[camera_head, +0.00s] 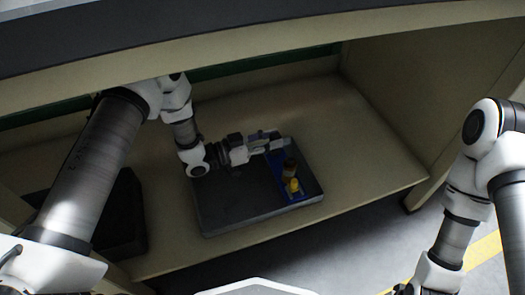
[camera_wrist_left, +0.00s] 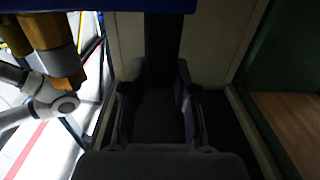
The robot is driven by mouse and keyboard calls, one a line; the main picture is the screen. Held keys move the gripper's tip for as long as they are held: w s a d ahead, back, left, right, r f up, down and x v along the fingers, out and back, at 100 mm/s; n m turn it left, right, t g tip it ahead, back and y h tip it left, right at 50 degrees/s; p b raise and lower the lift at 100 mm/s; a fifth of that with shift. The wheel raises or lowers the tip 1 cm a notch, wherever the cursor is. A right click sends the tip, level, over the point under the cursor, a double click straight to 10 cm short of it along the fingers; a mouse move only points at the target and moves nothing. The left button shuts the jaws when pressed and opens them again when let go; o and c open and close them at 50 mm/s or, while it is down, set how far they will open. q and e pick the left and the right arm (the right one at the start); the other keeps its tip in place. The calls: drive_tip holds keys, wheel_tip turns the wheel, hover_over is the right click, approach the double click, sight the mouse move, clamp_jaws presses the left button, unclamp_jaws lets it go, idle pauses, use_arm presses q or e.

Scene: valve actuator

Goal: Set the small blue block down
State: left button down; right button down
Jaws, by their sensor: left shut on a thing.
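My left gripper (camera_head: 272,142) reaches in from the left over the right part of a dark tray. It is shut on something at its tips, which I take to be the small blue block. The block's outline is not clear in the head view, where the tips look grey-blue. In the left wrist view the two dark fingers (camera_wrist_left: 157,90) stand apart, and the block cannot be made out with certainty between them.
The dark tray (camera_head: 225,207) lies on a beige shelf (camera_head: 345,115). A blue piece (camera_head: 276,172) with yellow and brown parts (camera_head: 291,182) sits at the tray's right side, just below my left gripper. A black box (camera_head: 122,220) stands left. The tray's middle looks bare.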

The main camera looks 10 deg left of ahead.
use_arm(q)
drive_tip(key=f+b, duration=0.1)
drive_tip(key=a+f+b, duration=0.2)
drive_tip(key=shift+w+a+f, duration=0.25)
drive_tip(key=shift+f, duration=0.05)
drive_tip(key=shift+f+b, duration=0.4)
drive_tip(key=shift+f, duration=0.1)
drive_tip(key=shift+f, duration=0.1)
drive_tip(key=c, duration=0.9)
unclamp_jaws()
